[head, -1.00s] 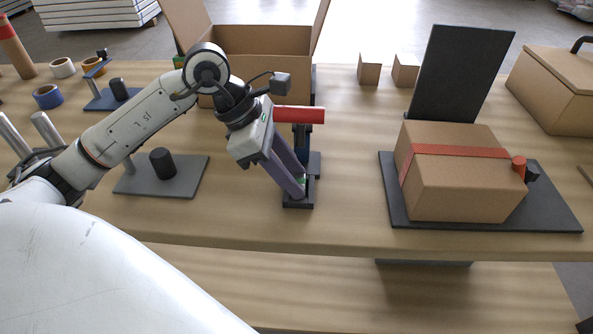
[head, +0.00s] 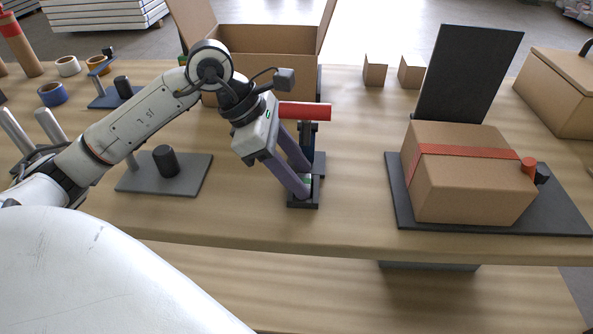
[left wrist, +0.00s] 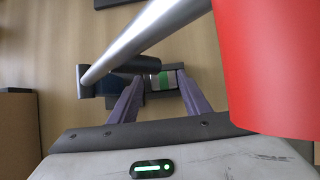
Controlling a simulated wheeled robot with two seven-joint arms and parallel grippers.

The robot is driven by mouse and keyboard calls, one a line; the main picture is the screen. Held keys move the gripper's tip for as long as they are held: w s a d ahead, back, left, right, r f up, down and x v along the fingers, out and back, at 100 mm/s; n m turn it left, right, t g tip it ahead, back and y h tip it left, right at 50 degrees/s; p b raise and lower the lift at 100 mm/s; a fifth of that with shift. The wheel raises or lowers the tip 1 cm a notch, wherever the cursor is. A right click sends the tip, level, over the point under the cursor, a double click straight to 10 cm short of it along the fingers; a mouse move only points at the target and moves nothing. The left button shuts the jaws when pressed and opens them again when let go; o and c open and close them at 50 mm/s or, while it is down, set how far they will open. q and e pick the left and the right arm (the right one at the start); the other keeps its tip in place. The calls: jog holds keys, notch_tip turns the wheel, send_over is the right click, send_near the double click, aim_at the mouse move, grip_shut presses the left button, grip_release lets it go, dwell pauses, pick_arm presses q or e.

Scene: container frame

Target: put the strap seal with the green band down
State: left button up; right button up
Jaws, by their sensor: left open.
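The strap seal with the green band (left wrist: 164,81) is a small piece sitting in the dark base of the red-handled press. In the left wrist view it lies between my finger ends, with gaps beside it. In the head view only a bit of its green (head: 308,180) shows at the fingertips. My left gripper (head: 307,178) is open and reaches down to the base; its purple fingers also straddle the seal in the left wrist view (left wrist: 157,88). The press has a red handle (head: 305,111) and a black base (head: 304,203). My right gripper is not in view.
A carton with a red strap (head: 470,190) lies on a dark plate to the right, before an upright black panel (head: 466,75). An open box (head: 262,65) stands behind. A grey plate with a black cylinder (head: 166,160) is left. Bare tabletop lies between press and carton.

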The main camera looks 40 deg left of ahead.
pick_arm(q)
jog(key=shift+s+d+f+g, duration=0.3)
jog(key=shift+s+f, duration=0.2)
jog(key=shift+f, duration=0.25)
jog(key=shift+r+p, duration=0.55)
jog(key=shift+p, duration=0.15)
jog(key=shift+w+a+r, duration=0.1)
jog(key=shift+r, duration=0.25)
jog(key=v, duration=1.1)
jog(key=shift+a+r, duration=0.2)
jog(key=shift+r, duration=0.15)
